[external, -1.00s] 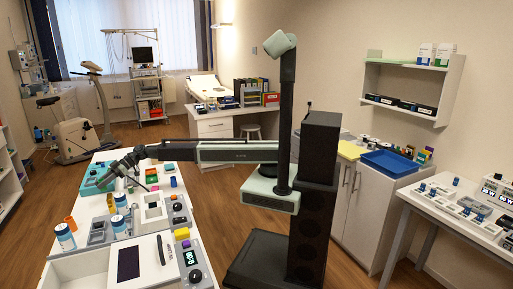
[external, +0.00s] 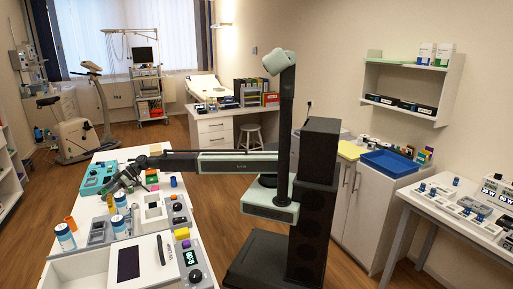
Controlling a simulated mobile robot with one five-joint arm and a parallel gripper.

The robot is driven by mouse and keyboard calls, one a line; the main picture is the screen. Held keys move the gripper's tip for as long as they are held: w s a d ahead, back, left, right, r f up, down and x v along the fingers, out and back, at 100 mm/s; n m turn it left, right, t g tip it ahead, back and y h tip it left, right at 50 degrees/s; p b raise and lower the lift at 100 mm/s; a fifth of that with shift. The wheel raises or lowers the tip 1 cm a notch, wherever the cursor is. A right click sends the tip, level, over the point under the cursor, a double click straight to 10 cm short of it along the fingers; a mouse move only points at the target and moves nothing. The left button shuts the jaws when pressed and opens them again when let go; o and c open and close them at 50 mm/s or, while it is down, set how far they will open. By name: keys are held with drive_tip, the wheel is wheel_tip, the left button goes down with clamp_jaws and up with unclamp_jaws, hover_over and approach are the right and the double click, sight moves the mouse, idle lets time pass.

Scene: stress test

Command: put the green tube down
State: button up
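My gripper (external: 121,187) hangs at the end of my outstretched arm, low over the white table on the left, just right of a teal case (external: 97,178). It is small and dark here, and I cannot tell whether its fingers are open or shut. I cannot make out a green tube in or under it. A small green item (external: 151,177) lies on the table to the right of the gripper, but I cannot tell whether it is a tube.
Blue-and-white bottles (external: 65,237) and an orange cup (external: 71,223) stand at the table's left edge. Grey devices (external: 97,231) and a white machine with a dark screen (external: 128,263) fill the near part.

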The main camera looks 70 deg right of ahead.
drive_tip(key=shift+r, duration=0.1)
drive_tip(key=shift+d+r+p, duration=0.1)
drive_tip(key=shift+r+p, duration=0.15)
drive_tip(key=shift+p, duration=0.05)
drive_tip(key=p+v, duration=0.4)
drive_tip(key=v, duration=0.7)
drive_tip(key=shift+s+d, duration=0.2)
drive_tip(key=shift+d, duration=0.1)
